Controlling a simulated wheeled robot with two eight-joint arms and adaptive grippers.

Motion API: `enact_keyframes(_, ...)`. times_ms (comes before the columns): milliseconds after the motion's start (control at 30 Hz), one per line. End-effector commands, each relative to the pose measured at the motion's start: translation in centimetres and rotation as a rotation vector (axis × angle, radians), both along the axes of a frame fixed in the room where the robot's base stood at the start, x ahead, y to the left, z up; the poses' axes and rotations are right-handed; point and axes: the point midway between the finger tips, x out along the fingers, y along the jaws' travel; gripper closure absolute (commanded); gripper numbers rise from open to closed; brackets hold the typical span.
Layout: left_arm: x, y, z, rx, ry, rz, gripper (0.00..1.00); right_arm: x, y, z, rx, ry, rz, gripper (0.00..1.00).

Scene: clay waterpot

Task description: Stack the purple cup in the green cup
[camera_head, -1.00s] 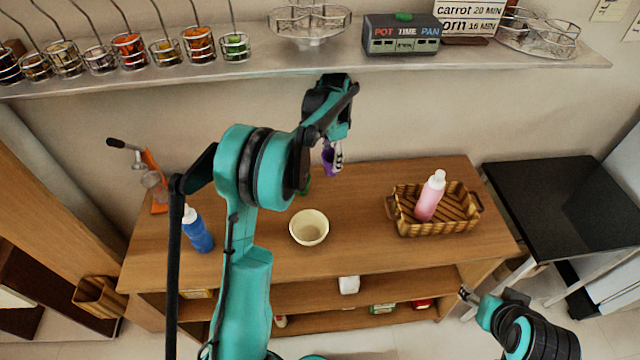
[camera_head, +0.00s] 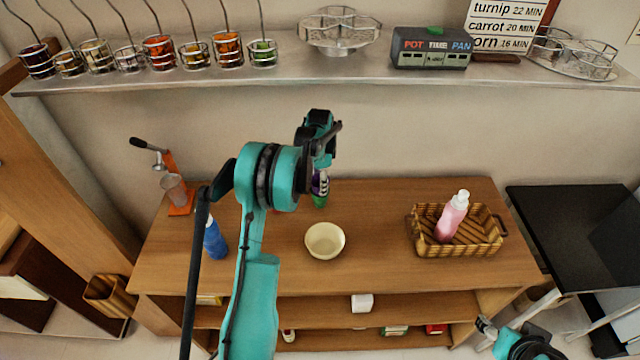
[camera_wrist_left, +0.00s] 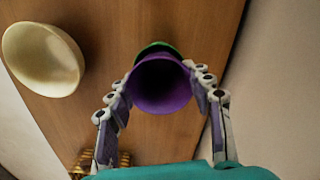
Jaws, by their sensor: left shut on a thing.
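My left gripper (camera_head: 319,172) is shut on the purple cup (camera_wrist_left: 160,84), seen in the left wrist view with its open mouth toward the camera. In the head view a little of the purple cup (camera_head: 317,184) shows between the fingers. The green cup (camera_head: 319,201) stands on the wooden counter directly under it, mostly hidden. In the wrist view only an arc of the green cup (camera_wrist_left: 158,47) shows beyond the purple rim. The two cups overlap in view; how far the purple one sits inside is hidden. My right gripper (camera_head: 486,326) is at the lower right, away from the cups.
A cream bowl (camera_head: 325,240) stands in front of the cups. A blue bottle (camera_head: 214,241) and an orange juicer (camera_head: 178,195) are on the left. A basket (camera_head: 480,245) with a pink bottle (camera_head: 452,216) is on the right. A metal shelf (camera_head: 280,80) runs above.

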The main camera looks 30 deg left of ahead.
Motion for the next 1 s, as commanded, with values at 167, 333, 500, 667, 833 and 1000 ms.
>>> enact_keyframes(167,0.0,0.0,0.1,0.0,0.0,0.0,0.76,0.0,0.0,0.1,0.0,0.0,0.0,0.39)
enact_keyframes(333,0.0,0.0,-0.4,0.0,0.0,0.0,0.76,0.0,0.0,-0.4,0.0,0.0,0.0,0.39)
enact_keyframes(500,0.0,0.0,-0.9,0.0,0.0,0.0,0.76,0.0,0.0,-0.8,0.0,0.0,0.0,0.39)
enact_keyframes(667,0.0,0.0,-1.2,0.0,0.0,0.0,0.76,0.0,0.0,-1.0,0.0,0.0,0.0,0.39)
enact_keyframes(833,0.0,0.0,-1.1,0.0,0.0,0.0,0.28,0.0,0.0,-0.9,0.0,0.0,0.0,0.39)
enact_keyframes(1000,0.0,0.0,-1.1,0.0,0.0,0.0,0.28,0.0,0.0,-0.9,0.0,0.0,0.0,0.39)
